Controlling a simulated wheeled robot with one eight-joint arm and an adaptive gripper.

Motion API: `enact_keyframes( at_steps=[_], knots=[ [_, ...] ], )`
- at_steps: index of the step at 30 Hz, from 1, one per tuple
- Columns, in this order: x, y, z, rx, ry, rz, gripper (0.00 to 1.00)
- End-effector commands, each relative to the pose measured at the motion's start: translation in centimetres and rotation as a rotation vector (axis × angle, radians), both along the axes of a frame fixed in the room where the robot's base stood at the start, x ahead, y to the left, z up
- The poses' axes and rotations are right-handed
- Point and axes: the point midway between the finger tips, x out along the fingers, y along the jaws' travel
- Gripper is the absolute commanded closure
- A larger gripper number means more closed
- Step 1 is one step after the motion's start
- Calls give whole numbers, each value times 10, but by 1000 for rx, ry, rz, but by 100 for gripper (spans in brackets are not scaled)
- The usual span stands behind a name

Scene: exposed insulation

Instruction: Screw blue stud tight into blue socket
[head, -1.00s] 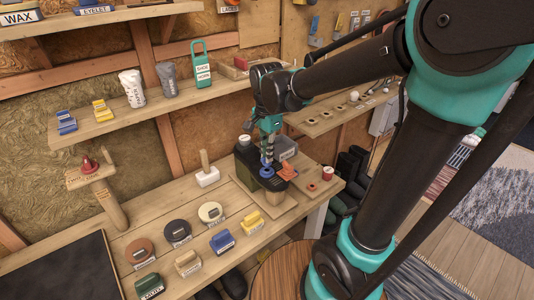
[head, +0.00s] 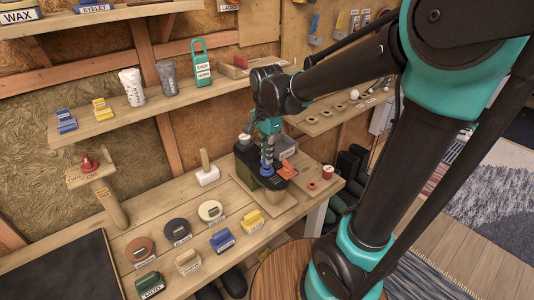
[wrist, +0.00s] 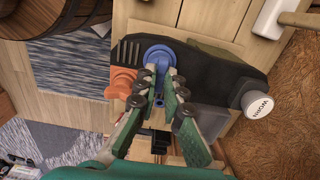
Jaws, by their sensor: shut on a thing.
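My gripper (wrist: 159,88) points down over a dark block-shaped fixture (wrist: 205,72) on the workbench. Its fingers are closed around a narrow blue stud (wrist: 161,75). A wider round blue part (wrist: 157,53), apparently the blue socket, shows just beyond the fingertips in the wrist view. In the head view my gripper (head: 268,145) is above the fixture, with the blue piece (head: 267,168) below its fingertips. The stud looks lined up with the socket, but the fingers hide the join, and I cannot tell how deep it sits.
An orange knob (head: 288,169) sits beside the blue part on the fixture. A white cap marked "WORN" (wrist: 256,101) is at the fixture's other end. A white-based wooden-handled tool (head: 207,173), brushes and round tins stand to the left. A shelf (head: 130,118) runs behind.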

Motion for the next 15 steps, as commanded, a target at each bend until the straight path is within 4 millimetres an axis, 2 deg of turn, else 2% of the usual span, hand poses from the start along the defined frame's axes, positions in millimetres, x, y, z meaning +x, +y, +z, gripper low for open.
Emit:
enact_keyframes(
  at_steps=[15],
  knots=[
    [0,0,-12,0,0,0,100]
  ],
)
